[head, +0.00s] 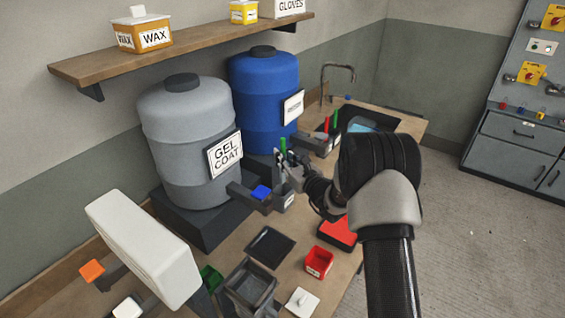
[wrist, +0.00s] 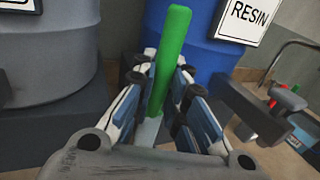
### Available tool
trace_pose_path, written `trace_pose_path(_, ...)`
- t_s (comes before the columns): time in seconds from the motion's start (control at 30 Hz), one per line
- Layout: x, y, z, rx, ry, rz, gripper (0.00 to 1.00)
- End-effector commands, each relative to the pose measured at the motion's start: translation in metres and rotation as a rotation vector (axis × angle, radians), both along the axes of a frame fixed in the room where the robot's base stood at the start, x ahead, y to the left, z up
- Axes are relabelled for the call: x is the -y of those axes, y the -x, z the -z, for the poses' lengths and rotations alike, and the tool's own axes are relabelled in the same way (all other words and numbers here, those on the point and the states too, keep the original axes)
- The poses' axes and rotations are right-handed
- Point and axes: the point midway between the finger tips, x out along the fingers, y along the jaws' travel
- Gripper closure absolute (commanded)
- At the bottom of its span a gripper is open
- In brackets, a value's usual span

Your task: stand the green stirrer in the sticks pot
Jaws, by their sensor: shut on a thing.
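The green stirrer (wrist: 168,60) stands nearly upright between the fingers of my gripper (wrist: 160,115) in the wrist view, leaning slightly right at its top. My gripper is shut on it. In the head view, the top of the green stirrer (head: 283,145) shows above my gripper (head: 285,160), in front of the blue barrel and clear of the table. A red stick (head: 327,124) and another green stick (head: 336,119) stand upright to the right, beyond the blue barrel's tap.
The grey gel coat barrel (head: 190,130) and blue resin barrel (head: 262,90) stand behind my gripper, their taps jutting over the table. A dark tray (head: 262,240), a grey bin (head: 250,285) and a red pot (head: 318,263) occupy the near table. A sink tap (head: 325,80) stands beyond.

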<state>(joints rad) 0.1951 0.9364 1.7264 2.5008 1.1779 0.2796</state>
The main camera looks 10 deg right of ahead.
Motion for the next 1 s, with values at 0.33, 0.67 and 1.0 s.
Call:
trace_pose_path(0.33,0.000,0.000,0.000,0.001,0.001,-0.002,1.00)
trace_pose_path(0.67,0.000,0.001,0.020,0.000,0.000,-0.003,1.00)
trace_pose_path(1.0,0.000,0.001,0.047,0.000,0.000,-0.003,1.00)
